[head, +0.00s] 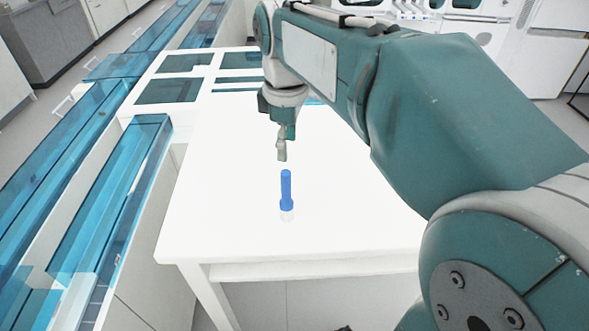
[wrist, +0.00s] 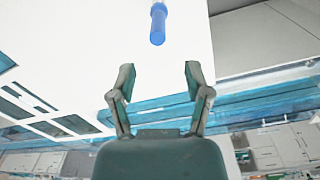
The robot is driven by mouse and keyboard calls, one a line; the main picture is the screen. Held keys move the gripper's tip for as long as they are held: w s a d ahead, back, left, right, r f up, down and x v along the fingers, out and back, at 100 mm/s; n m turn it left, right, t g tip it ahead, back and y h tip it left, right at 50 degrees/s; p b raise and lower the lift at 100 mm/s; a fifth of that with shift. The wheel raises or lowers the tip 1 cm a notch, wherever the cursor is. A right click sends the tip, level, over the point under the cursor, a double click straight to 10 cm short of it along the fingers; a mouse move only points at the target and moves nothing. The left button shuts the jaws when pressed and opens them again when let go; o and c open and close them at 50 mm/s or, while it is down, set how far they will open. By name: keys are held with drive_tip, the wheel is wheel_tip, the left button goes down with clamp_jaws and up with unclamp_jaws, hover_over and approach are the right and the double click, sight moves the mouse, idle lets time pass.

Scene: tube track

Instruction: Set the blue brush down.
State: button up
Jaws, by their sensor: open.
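The blue brush (head: 286,187) stands upright on the white table (head: 340,185), with a wider blue collar and a pale lower end at the table top. In the wrist view the blue brush (wrist: 158,24) shows at the top edge, its far part cut off by the frame. My gripper (head: 281,157) is above the brush in the head view, apart from it. In the wrist view my gripper (wrist: 158,78) has its two fingers spread, with nothing between them.
A white frame with teal panels (head: 168,90) is at the table's back left. Blue transparent track channels (head: 105,180) run along the left. White lab equipment (head: 465,30) stands at the back. The table top around the brush is clear.

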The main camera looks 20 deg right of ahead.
drive_tip(key=s+f+m+t, duration=0.2)
drive_tip(key=s+f+m, duration=0.1)
drive_tip(key=s+m, duration=0.2)
drive_tip(key=s+f+m+t, duration=0.3)
drive_tip(key=s+m, duration=0.3)
drive_tip(key=s, duration=0.2)
drive_tip(key=shift+s+f, duration=0.25)
drive_tip(key=shift+f, duration=0.25)
drive_tip(key=shift+c, duration=0.4)
drive_tip(key=shift+a, duration=0.2)
